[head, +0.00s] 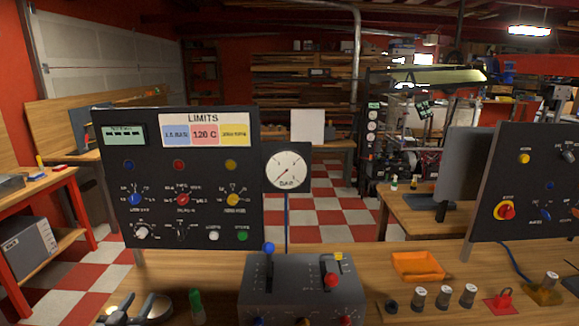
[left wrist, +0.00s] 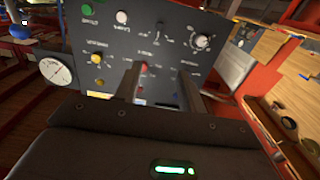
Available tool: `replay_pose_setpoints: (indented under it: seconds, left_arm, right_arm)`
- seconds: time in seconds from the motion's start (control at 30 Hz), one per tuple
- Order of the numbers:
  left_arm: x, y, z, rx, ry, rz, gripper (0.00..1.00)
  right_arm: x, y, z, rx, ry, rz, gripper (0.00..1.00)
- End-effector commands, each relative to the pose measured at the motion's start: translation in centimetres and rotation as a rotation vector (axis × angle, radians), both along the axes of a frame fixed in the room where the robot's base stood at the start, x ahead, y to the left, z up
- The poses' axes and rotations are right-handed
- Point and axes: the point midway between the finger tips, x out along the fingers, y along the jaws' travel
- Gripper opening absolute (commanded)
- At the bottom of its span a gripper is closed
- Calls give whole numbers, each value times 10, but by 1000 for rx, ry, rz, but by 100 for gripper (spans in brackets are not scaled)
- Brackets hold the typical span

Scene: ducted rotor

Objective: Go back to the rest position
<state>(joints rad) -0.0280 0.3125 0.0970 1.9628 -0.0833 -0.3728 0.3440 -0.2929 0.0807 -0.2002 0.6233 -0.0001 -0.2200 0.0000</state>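My left gripper (left wrist: 160,88) shows in the left wrist view, with its two dark fingers apart and nothing held between them. It points toward the black control panel (left wrist: 215,75), which looks upside down there; contact is not visible. In the head view the same panel (head: 160,220) stands upright on the bench, with knobs, lamps and a LIMITS sign (head: 205,119). My right gripper is in neither view.
A round dial gauge (head: 287,169) stands beside the panel. A grey lever box (head: 302,287), an orange tray (head: 417,266) and several small cylinders (head: 443,298) are on the wooden bench (head: 385,262). A second panel (head: 530,185) stands at right.

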Motion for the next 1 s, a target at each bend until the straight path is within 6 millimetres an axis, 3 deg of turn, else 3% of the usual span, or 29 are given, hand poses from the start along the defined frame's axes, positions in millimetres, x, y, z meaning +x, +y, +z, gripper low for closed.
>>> replay_pose_setpoints:
  seconds: [0.2, 0.37, 0.57, 0.67, 0.77, 0.87, 1.0]
  left_arm:
    - [-4, 6, -42, -4, 77, 19, 40]
    - [-8, 7, -81, -6, 148, 27, 40]
    - [-18, 3, -147, -4, 268, 30, 40]
    - [-30, -2, -190, -1, 348, 30, 40]
    - [-51, -8, -247, 3, 456, 29, 40]
    - [-89, -18, -318, 13, 598, 24, 40]
    - [-158, -37, -408, 35, 795, 2, 40]
  right_arm:
    - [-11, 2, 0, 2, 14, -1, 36]
    - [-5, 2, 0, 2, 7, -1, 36]
    - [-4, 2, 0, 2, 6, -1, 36]
    - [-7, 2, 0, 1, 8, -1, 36]
    - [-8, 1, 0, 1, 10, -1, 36]
    - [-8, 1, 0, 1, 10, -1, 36]
    - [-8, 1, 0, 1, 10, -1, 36]
